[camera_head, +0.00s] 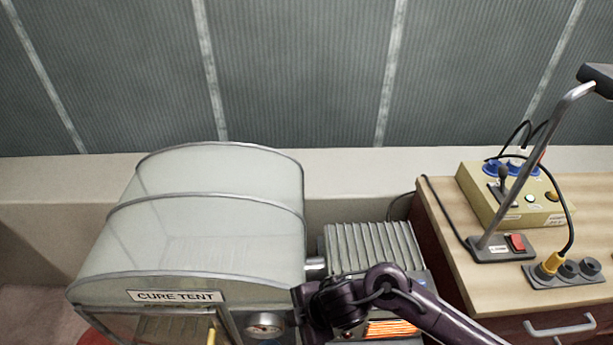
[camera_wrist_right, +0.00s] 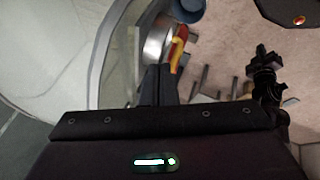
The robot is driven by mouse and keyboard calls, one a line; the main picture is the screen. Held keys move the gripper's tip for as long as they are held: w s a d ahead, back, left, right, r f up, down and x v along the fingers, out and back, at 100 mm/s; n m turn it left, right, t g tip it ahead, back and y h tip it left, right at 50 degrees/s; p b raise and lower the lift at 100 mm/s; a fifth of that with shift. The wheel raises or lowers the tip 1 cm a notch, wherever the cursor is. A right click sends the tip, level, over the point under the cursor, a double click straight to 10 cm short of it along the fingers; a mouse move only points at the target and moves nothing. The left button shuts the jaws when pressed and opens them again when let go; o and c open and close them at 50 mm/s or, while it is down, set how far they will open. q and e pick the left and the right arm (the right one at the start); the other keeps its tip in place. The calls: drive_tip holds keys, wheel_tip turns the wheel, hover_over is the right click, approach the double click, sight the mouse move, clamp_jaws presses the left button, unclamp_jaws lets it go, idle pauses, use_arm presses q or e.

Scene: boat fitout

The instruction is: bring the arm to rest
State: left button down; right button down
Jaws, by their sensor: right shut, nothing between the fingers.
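My right arm (camera_head: 400,300) is dark purple and comes in from the lower right of the head view. It reaches in front of the heater-like unit to the right side of the cure tent. Its gripper does not show clearly there. In the right wrist view my right gripper (camera_wrist_right: 158,78) has its dark fingers together with nothing between them. The fingertips appear just below a shiny round metal part (camera_wrist_right: 158,42) and a red and yellow item (camera_wrist_right: 178,48); I cannot tell whether they touch. My left gripper is not identifiable in either view.
The cure tent (camera_head: 205,240) stands close left of the arm, with a gauge (camera_head: 265,325) on its front. A ribbed grey unit (camera_head: 370,245) glows orange below. The wooden bench (camera_head: 440,215) at right carries a control box (camera_head: 515,210), lamp and sockets. A dark jointed object (camera_wrist_right: 264,80) is unclear.

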drive_tip(key=w+d+r+m+t+h, duration=0.15)
drive_tip(key=d+r+m+t, duration=0.25)
drive_tip(key=r+m, duration=0.5)
drive_tip(key=s+d+f+m+g+h, duration=0.1)
drive_tip(key=s+d+m+g+h, duration=0.1)
drive_tip(key=s+d+m, duration=0.55)
drive_tip(key=s+d+f+m+g+h, duration=0.15)
drive_tip(key=d+m, duration=0.25)
drive_tip(key=d, duration=0.7)
wheel_tip(320, 180, down, 33)
drive_tip(key=s+g+b, duration=0.1)
drive_tip(key=s+b, duration=0.1)
drive_tip(key=b, duration=0.2)
drive_tip(key=s+d+f+b, duration=0.1)
drive_tip(key=s+f+b, duration=0.1)
drive_tip(key=s+f, duration=0.8)
drive_tip(key=s+d+f+g+b, duration=0.1)
drive_tip(key=s+d+f, duration=0.1)
drive_tip(key=s+f, duration=0.8)
wheel_tip(320, 180, down, 3)
drive_tip(key=shift+r+n+h+b, duration=0.1)
drive_tip(key=shift+n+h+b, duration=0.25)
drive_tip(key=shift+n, duration=0.1)
